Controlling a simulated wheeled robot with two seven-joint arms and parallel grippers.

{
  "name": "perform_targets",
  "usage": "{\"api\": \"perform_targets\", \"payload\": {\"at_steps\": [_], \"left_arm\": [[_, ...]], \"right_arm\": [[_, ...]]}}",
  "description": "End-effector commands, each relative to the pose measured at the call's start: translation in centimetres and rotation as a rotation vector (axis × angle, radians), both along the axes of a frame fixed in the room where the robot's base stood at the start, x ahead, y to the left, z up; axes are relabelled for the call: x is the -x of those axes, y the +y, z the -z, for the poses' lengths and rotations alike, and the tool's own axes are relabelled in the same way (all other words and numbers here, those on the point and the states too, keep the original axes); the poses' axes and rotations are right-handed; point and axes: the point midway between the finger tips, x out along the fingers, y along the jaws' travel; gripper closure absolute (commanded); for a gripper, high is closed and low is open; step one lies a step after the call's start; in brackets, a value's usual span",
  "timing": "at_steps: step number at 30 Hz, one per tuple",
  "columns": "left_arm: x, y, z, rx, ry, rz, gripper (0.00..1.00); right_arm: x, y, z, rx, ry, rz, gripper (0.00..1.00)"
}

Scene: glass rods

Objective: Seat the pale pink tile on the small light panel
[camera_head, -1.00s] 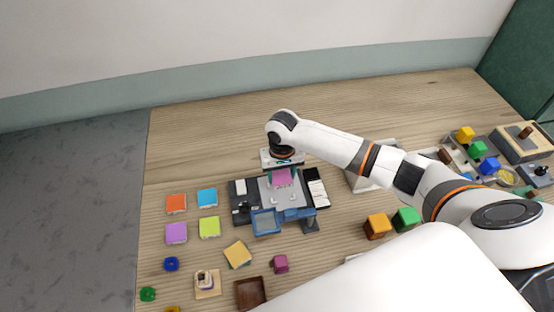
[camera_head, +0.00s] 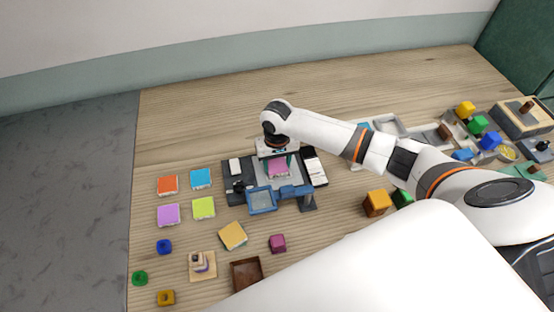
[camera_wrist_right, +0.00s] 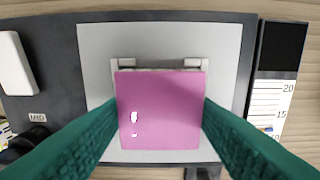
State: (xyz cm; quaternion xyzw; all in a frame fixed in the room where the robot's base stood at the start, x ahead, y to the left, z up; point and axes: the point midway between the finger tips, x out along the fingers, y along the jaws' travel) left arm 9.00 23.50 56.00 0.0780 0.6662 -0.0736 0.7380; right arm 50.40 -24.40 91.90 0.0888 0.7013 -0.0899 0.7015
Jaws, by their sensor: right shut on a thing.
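The pink tile (camera_head: 278,170) is held in my right gripper (camera_head: 278,164), over the light grey panel (camera_head: 295,186) on the dark board. In the right wrist view, the tile (camera_wrist_right: 160,115) sits between the two green fingers, which press its side edges. The panel (camera_wrist_right: 95,60) shows around the tile on all sides. Two pale brackets (camera_wrist_right: 193,64) on the panel lie along the tile's upper edge. I cannot tell whether the tile touches the panel. The left gripper is not in view.
A blue-framed magnifier (camera_head: 262,201) stands at the board's near edge. A white scale card (camera_head: 314,170) lies right of the panel, and a small white block (camera_head: 235,166) lies left. Coloured tiles (camera_head: 168,214) lie further left. An orange cube (camera_head: 377,203) stands to the right.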

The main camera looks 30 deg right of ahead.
Motion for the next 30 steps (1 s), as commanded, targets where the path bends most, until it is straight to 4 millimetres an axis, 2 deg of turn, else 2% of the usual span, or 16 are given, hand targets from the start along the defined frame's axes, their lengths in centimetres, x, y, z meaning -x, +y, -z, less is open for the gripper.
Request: {"api": "perform_targets", "payload": {"at_steps": [8, 9, 13, 23, 26, 30], "left_arm": [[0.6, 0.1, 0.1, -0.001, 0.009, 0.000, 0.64], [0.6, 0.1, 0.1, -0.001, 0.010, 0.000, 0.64], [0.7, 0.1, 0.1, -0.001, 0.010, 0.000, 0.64], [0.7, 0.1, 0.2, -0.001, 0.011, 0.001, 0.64], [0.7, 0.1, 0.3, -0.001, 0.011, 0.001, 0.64], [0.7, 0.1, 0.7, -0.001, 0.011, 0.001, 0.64]], "right_arm": [[0.0, 0.0, 0.1, -0.001, -0.001, 0.000, 0.74], [0.0, 0.0, 0.1, -0.001, -0.001, 0.000, 0.44], [0.0, 0.0, 0.1, -0.001, -0.001, 0.000, 0.23], [0.0, 0.0, -0.1, -0.001, 0.000, -0.001, 0.22], [-0.1, 0.1, -1.0, -0.002, -0.003, -0.002, 0.22], [-0.1, 0.0, -3.6, -0.002, -0.006, -0.001, 0.22]]}}
